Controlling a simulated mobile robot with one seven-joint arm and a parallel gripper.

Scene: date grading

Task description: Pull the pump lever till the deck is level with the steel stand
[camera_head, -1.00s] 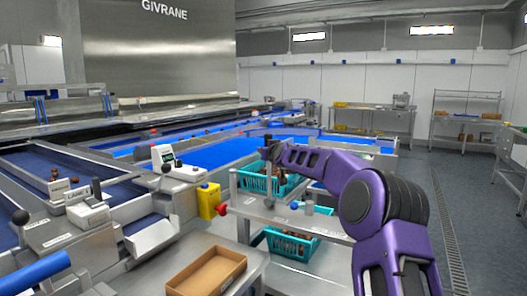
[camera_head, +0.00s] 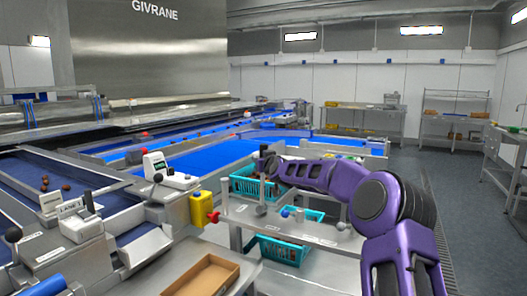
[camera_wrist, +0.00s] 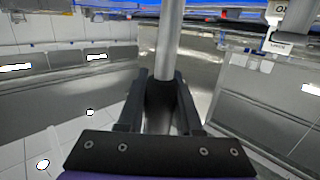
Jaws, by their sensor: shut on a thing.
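In the wrist view my gripper (camera_wrist: 162,88) is shut around the dark grip of a steel rod, which looks like the pump lever (camera_wrist: 170,40). In the head view the lever's rod (camera_head: 261,192) runs down below the gripper. A grey steel surface (camera_head: 315,232) with small labels stands beneath it. A teal crate (camera_head: 243,187) sits behind, and another teal crate (camera_head: 280,250) is lower down. I cannot tell which surface is the deck or its height against the stand.
A yellow box with a red knob (camera_head: 203,208) is left of the lever. An open cardboard box (camera_head: 205,278) lies at the front. Blue conveyors (camera_head: 205,158) and a white display unit (camera_head: 158,164) are at left. Floor (camera_head: 405,170) is clear at the right.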

